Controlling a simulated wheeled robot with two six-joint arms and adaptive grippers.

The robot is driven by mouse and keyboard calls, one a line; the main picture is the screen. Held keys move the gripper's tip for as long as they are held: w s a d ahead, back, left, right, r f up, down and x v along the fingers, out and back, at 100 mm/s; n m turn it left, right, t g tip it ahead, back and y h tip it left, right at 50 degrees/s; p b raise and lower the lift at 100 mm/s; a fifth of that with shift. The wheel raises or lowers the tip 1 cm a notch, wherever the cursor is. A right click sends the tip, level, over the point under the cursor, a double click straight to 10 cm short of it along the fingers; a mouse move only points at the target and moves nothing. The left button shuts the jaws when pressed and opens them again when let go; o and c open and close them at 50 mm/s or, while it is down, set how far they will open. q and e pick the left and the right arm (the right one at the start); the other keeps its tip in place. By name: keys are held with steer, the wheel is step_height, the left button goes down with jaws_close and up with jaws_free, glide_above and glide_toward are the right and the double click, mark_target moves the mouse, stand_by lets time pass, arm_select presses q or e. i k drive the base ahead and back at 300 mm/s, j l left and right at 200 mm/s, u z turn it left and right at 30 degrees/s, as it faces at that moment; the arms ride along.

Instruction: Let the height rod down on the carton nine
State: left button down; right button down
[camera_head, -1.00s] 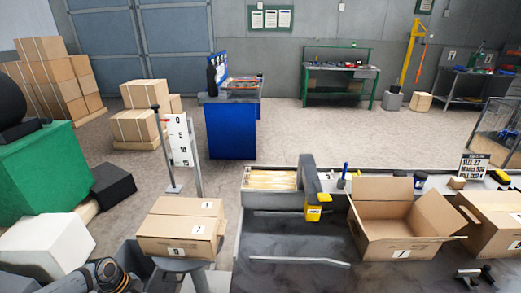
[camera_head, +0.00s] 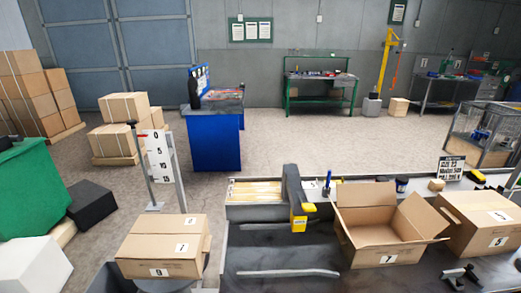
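A closed brown carton (camera_head: 160,246) sits on a round grey stool (camera_head: 165,286) at the lower left. Its front label reads like a 9 or 0, and its top label like a 1. Behind it stands a thin upright rod (camera_head: 143,168) with a black knob and a small red part at its top and a flat foot. A white scale board (camera_head: 156,155) with black figures stands beside the rod. The rod is apart from the carton in the picture. Neither of my grippers shows clearly.
An open carton (camera_head: 388,259) marked 7 and a closed carton (camera_head: 497,241) marked 5 stand on the dark bench (camera_head: 290,248). A white block (camera_head: 35,268) and a black block (camera_head: 92,205) lie at left.

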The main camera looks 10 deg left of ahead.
mark_target(153, 206)
steer(key=u, duration=1.5)
